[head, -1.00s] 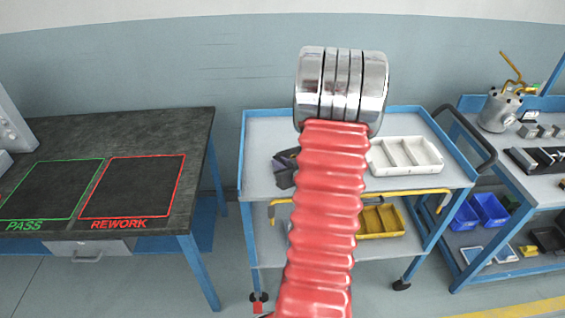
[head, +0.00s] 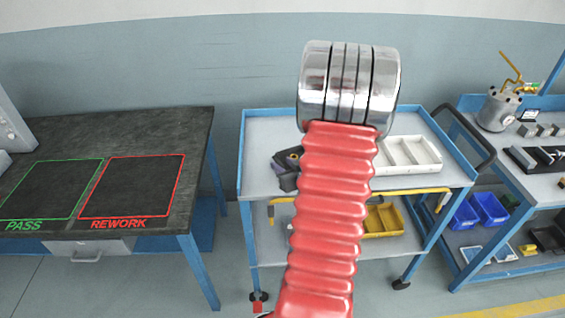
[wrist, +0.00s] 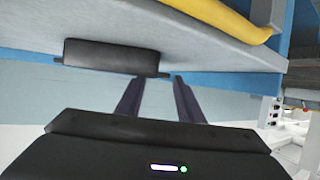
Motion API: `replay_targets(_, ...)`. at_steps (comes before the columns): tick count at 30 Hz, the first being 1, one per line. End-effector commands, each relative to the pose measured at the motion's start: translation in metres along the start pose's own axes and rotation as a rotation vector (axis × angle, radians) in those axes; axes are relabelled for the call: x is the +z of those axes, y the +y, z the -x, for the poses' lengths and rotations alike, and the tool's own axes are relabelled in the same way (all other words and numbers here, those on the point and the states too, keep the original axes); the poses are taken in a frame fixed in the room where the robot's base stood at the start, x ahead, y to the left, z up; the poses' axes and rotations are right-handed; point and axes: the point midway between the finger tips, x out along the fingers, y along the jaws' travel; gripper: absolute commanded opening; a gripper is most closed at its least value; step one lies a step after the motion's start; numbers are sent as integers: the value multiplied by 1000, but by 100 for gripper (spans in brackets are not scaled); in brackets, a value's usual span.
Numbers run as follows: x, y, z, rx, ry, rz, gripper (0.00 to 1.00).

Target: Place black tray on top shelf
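A black tray (wrist: 110,57) lies on a grey shelf surface (wrist: 210,50) near its blue edge in the wrist view. My gripper (wrist: 156,78) is open, its two dark fingers apart with nothing between them. The fingertips point toward the tray's right end; I cannot tell whether they touch it. In the head view my arm hides the gripper, and I cannot pick out the tray there. The blue-framed cart has a top shelf (head: 265,125) and a lower shelf (head: 275,247).
A white divided tray (head: 418,153) and a dark item (head: 286,170) with a small orange part are on the top shelf. A yellow bin (head: 384,220) is on the lower shelf. A dark workbench (head: 140,130) stands left, a blue bench (head: 545,190) right.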

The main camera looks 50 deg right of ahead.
Motion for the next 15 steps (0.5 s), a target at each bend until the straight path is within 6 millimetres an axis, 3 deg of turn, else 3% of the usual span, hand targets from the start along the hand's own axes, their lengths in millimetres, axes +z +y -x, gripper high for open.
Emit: replay_targets(15,-1,1,75,2,1,1,34)
